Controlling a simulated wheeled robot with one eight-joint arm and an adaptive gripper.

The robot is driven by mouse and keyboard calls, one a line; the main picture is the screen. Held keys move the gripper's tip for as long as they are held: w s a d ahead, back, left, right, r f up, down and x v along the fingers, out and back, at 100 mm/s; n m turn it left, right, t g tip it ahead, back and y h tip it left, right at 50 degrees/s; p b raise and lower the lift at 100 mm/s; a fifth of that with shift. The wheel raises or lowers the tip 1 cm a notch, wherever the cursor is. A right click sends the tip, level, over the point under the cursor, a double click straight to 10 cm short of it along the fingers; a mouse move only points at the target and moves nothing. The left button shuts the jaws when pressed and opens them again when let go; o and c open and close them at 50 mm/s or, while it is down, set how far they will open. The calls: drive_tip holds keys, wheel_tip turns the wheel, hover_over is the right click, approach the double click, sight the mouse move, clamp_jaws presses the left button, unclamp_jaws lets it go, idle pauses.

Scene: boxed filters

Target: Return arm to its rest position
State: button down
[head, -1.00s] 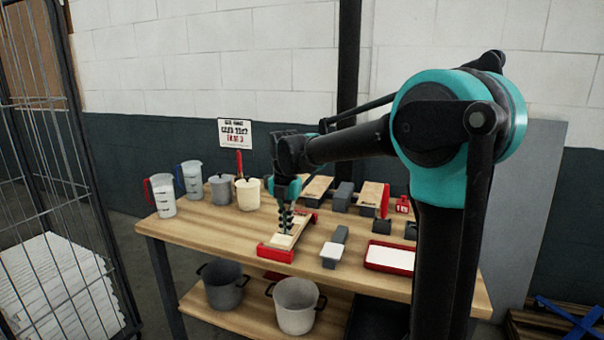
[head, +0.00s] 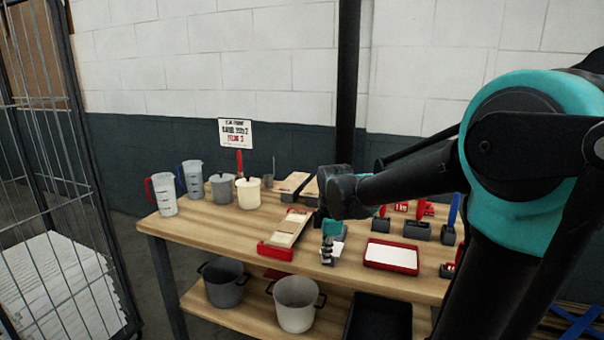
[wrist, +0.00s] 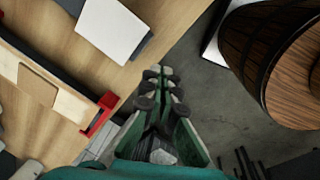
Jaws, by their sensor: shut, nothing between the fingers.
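My arm (head: 410,182) reaches in from the right over the table in the head view. My gripper (head: 328,250) hangs from it, pointing down, over the front middle of the table. It is just right of the red-ended wooden tray (head: 275,251) and partly covers a small block behind it. In the wrist view my gripper (wrist: 161,85) has its fingers together with nothing between them. There it lies over the table's edge, with the grey floor below.
Jugs (head: 165,194) and lidded pots (head: 248,193) stand at the table's left. A red tray (head: 391,257) with a white sheet lies to the right. Wooden boxes and holders stand behind. A wire cage (head: 62,150) is at far left. A barrel (wrist: 275,60) shows in the wrist view.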

drive_tip(key=s+d+f+m, duration=0.1)
drive_tip(key=s+d+m, duration=0.1)
drive_tip(key=m, duration=0.1)
drive_tip(key=s+d+f+m, duration=0.2)
drive_tip(key=m, duration=0.1)
drive_tip(key=s+d+f+m+t, duration=0.1)
drive_tip(key=s+d+f+m, duration=0.1)
drive_tip(key=shift+d+m, duration=0.4)
drive_tip(key=s+d+f+m+t, duration=0.1)
drive_tip(key=s+d+f+m, duration=0.4)
drive_tip(key=s+m, duration=0.3)
drive_tip(key=m, duration=0.2)
drive_tip(key=shift+f+m+t, duration=0.3)
drive_tip(key=shift+f, duration=0.1)
drive_tip(key=shift+d, duration=0.15)
